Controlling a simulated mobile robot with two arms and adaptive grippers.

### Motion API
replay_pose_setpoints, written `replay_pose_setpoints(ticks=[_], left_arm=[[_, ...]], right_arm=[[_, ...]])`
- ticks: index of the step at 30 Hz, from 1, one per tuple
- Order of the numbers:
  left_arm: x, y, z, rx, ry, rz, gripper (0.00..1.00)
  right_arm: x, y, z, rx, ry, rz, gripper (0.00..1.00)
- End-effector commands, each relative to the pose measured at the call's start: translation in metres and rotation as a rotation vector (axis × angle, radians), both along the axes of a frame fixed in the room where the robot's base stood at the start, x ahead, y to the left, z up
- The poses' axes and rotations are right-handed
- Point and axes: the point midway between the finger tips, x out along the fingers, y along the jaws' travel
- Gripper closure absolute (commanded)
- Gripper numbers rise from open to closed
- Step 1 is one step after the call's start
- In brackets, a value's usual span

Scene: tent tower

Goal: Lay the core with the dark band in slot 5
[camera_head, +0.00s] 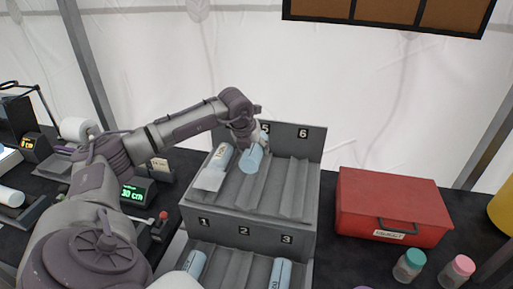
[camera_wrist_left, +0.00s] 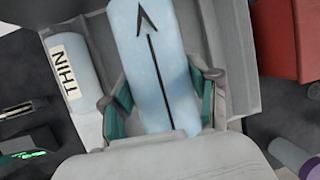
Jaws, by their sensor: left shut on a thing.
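My left gripper (camera_head: 254,141) is over the upper row of the grey slotted rack (camera_head: 288,206), at the slot under the number 5. It is shut on a pale blue core (camera_head: 251,161). In the left wrist view this core (camera_wrist_left: 150,60) lies lengthwise between the teal finger pads, with a black arrow line along it. No dark band shows on its visible side. I cannot tell whether it touches the slot floor. A core labelled THIN (camera_wrist_left: 73,80) lies in the slot to its left; it also shows in the head view (camera_head: 221,157). My right gripper is not in view.
The upper slot under 6 (camera_head: 292,180) is empty. Lower cores lie under 1 (camera_head: 195,263) and 3 (camera_head: 281,272); the slot under 2 looks empty. A red box (camera_head: 392,205) and two capped jars (camera_head: 409,265) stand right. A green display (camera_head: 134,193) stands left.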

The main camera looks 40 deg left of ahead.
Motion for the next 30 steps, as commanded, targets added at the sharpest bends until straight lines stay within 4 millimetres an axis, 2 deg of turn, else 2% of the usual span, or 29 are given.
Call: replay_pose_setpoints(ticks=[3, 6, 13, 16, 30], left_arm=[[0.001, 0.000, 0.001, 0.000, -0.004, 0.000, 0.93], [0.001, 0.000, 0.001, 0.000, -0.007, 0.001, 0.93], [0.001, 0.000, -0.007, 0.001, -0.013, 0.001, 0.93], [0.001, 0.000, -0.015, 0.002, -0.014, 0.001, 0.93], [0.001, 0.001, -0.052, 0.001, -0.013, 0.001, 0.93]], right_arm=[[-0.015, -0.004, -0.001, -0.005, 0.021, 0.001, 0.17], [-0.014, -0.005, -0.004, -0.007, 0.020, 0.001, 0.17], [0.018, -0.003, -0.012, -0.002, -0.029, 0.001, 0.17], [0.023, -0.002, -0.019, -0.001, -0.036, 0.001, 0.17], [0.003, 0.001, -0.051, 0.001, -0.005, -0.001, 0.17]])
